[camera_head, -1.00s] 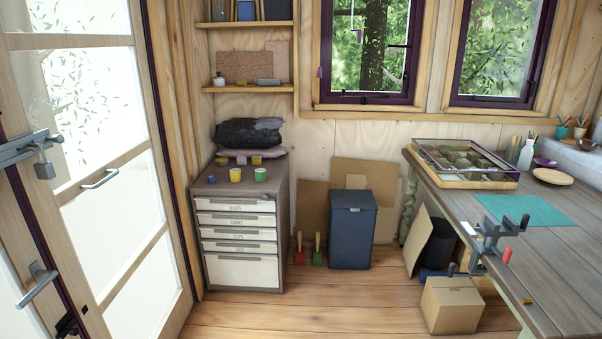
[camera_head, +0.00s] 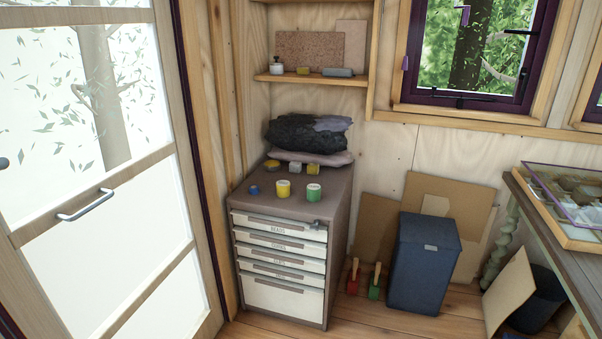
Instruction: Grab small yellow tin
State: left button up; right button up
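A drawer cabinet (camera_head: 278,262) stands in the corner with small items on its top. Near its front edge are a yellow round item (camera_head: 283,190), a green one (camera_head: 313,193) and a smaller blue one (camera_head: 254,190). Behind them a small yellow tin-like item (camera_head: 312,169) sits beside a grey one (camera_head: 295,168), in front of a dark folded bundle. Another small yellow item (camera_head: 303,71) lies on the wall shelf. I cannot tell for certain which yellow item is the tin. Neither of my grippers is in view.
A glazed door (camera_head: 95,170) is on the left. A blue bin (camera_head: 425,265) and cardboard sheets (camera_head: 452,205) stand right of the cabinet. Red and green brushes (camera_head: 363,280) stand between. A workbench (camera_head: 550,225) with a framed box is at the right edge.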

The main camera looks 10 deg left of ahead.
aim_at(283, 186)
jog(key=i+l+u, duration=0.1)
jog(key=i+u, duration=0.3)
jog(key=i+l+u, duration=0.25)
jog(key=i+u, duration=0.2)
jog(key=i+l+u, duration=0.6)
jog(key=l+u, duration=0.2)
